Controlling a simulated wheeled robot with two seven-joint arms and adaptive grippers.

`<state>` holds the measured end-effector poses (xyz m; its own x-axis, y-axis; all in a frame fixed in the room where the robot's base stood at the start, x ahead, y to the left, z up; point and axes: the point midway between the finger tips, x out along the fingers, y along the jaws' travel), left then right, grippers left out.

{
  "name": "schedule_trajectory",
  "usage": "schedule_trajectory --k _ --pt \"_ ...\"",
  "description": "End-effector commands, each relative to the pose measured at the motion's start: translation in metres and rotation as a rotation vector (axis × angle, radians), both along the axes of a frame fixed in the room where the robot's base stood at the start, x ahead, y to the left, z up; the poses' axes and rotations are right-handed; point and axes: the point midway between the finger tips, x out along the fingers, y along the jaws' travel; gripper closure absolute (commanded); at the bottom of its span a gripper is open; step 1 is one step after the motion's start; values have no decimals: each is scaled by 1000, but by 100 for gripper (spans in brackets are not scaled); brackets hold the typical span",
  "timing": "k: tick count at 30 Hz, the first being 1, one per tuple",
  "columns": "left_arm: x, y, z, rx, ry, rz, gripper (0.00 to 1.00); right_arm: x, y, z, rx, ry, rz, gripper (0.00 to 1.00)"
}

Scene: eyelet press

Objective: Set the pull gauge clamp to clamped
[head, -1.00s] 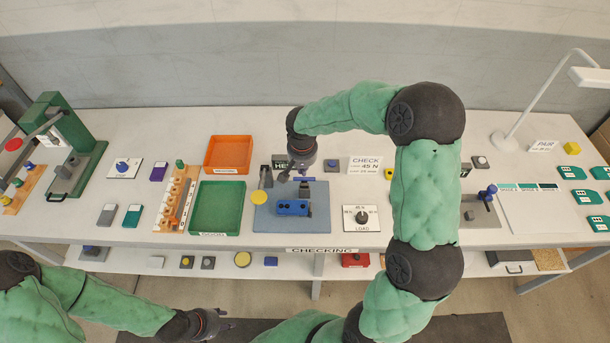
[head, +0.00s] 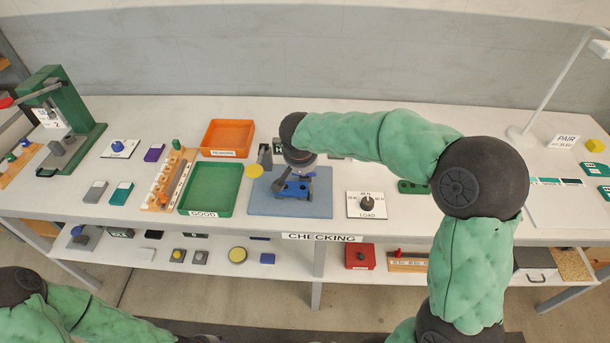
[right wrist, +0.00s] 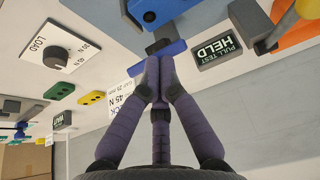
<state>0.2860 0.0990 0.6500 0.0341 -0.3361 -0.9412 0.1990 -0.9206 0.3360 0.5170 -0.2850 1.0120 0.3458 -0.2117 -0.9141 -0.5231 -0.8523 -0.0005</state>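The blue pull gauge (head: 295,189) sits on a blue mat (head: 318,208) in the middle of the bench. In the right wrist view its blue body (right wrist: 158,9) is at the top, with a blue bar (right wrist: 172,49) on a dark stem below it. My right gripper (head: 286,176) is down at the gauge. In the right wrist view the right gripper's fingers (right wrist: 160,62) are together, with their tips at the blue bar; no object shows between them. Whether they touch the bar is unclear. My left gripper (head: 203,339) barely shows at the bottom edge.
A dark pull test display (right wrist: 217,47) reads HELD. A LOAD dial (head: 366,204) is right of the mat, a yellow disc (head: 254,171) left of it. Green (head: 212,190) and orange (head: 228,138) trays stand farther left. My right arm covers part of the bench's right side.

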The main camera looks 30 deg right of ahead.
Motion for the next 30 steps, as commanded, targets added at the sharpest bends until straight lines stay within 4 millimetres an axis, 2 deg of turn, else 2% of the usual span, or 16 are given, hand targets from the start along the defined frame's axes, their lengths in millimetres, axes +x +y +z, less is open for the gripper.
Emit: schedule_trajectory --k 1,3,12,21,30 --pt "0 0 -13 0 0 0 60 -1 2 -10 1 -2 2 100" --pt "0 0 -23 0 0 0 60 -5 4 -16 0 0 1 100" --pt "0 0 -53 0 -1 0 60 -17 12 -39 1 1 1 100" --pt "0 0 -69 0 0 0 60 -21 13 -52 1 1 0 100" --pt "0 0 -72 0 0 0 60 -22 14 -56 1 2 1 100"
